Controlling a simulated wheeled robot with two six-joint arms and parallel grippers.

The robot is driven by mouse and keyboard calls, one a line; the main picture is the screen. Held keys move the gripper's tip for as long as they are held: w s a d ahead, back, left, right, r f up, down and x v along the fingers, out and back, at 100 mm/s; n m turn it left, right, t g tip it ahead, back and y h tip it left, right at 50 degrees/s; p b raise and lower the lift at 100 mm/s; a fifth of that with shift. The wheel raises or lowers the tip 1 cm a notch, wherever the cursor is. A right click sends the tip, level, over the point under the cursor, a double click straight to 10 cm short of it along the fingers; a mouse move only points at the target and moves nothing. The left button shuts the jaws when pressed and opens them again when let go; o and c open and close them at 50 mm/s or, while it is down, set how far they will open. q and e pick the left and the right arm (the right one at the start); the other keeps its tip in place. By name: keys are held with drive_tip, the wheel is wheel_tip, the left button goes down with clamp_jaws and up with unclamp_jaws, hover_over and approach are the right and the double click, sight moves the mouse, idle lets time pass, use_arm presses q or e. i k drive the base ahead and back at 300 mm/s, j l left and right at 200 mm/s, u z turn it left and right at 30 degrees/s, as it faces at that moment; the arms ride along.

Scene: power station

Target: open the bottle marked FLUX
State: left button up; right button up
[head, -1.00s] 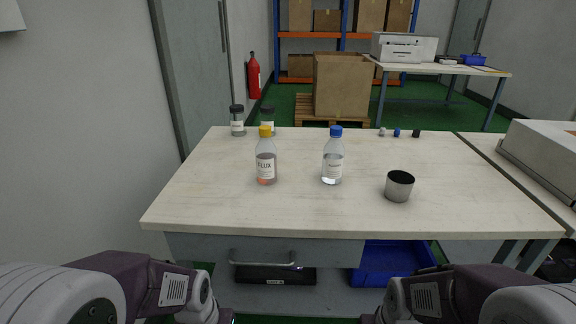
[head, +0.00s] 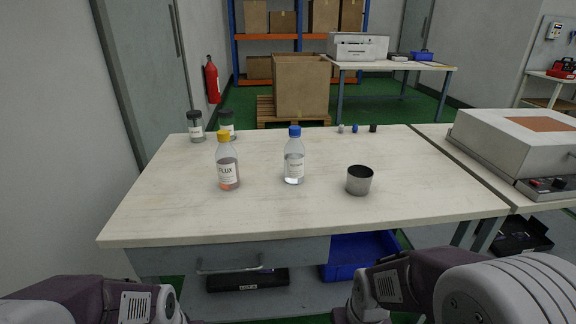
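The bottle marked FLUX (head: 228,168) stands upright on the left part of the table (head: 410,195). It is clear with a yellow cap (head: 223,136) in place and a little orange-red content at the bottom. A second clear bottle with a blue cap (head: 294,158) stands upright to its right. My arms show at the bottom left and bottom right, below the table's front edge. Both grippers are outside the picture.
A metal cup (head: 359,180) stands right of the bottles. Two dark-lidded jars (head: 196,127) stand at the back left. Several small caps (head: 355,128) lie at the back edge. A grey machine (head: 520,145) fills the right side. The table's front middle is clear.

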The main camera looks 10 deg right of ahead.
sight(226, 156)
drive_tip(key=l+u, duration=0.75)
drive_tip(key=l, duration=0.15)
